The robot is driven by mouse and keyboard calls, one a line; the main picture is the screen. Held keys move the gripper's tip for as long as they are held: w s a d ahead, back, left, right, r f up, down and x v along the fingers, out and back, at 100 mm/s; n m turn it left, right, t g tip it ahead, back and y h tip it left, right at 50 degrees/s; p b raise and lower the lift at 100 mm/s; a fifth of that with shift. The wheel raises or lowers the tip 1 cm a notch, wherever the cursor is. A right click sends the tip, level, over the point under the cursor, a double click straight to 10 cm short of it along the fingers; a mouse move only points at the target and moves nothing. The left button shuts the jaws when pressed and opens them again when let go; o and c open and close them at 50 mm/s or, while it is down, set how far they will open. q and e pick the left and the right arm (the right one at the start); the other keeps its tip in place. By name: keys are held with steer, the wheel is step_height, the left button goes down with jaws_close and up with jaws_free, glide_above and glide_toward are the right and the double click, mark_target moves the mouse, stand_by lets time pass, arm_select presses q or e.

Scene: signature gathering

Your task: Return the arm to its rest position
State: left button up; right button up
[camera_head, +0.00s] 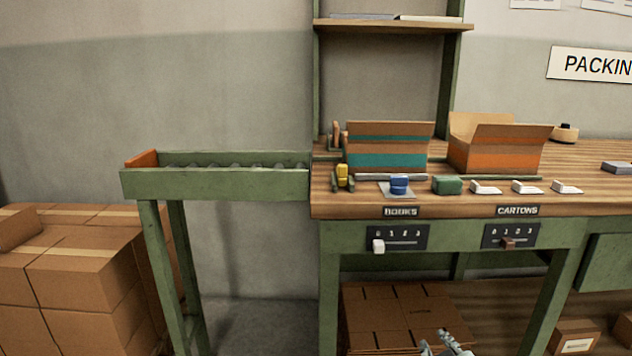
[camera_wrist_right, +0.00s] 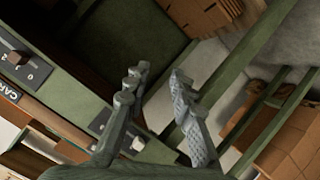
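My right gripper (camera_head: 446,345) shows at the bottom edge of the head view, low in front of the packing bench (camera_head: 570,200). Only its tip end is in that frame. In the right wrist view its two fingers (camera_wrist_right: 158,82) stand apart with nothing between them, so it is open and empty. The bench's green frame and a slider panel (camera_wrist_right: 24,68) lie beyond the fingers there. My left gripper is in neither view.
The bench holds a teal-striped box (camera_head: 388,152), an orange-striped box (camera_head: 500,150), a blue stamp-like item (camera_head: 399,184) and a green block (camera_head: 447,185). A roller conveyor (camera_head: 215,184) adjoins at left. Cartons (camera_head: 70,265) are stacked left; flat cardboard (camera_head: 400,310) lies below the bench.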

steer(key=s+d+f+m+g, duration=0.1)
steer(key=s+f+g, duration=0.4)
steer(key=s+f, duration=0.5)
steer(key=s+d+f+m+g, duration=0.2)
steer(key=s+f+g, duration=0.3)
steer(key=s+f, duration=0.6)
steer(key=s+m, duration=0.1)
steer(key=s, duration=0.4)
steer(key=shift+s+d, duration=0.15)
steer(key=shift+s, duration=0.05)
steer(key=shift+w, duration=0.15)
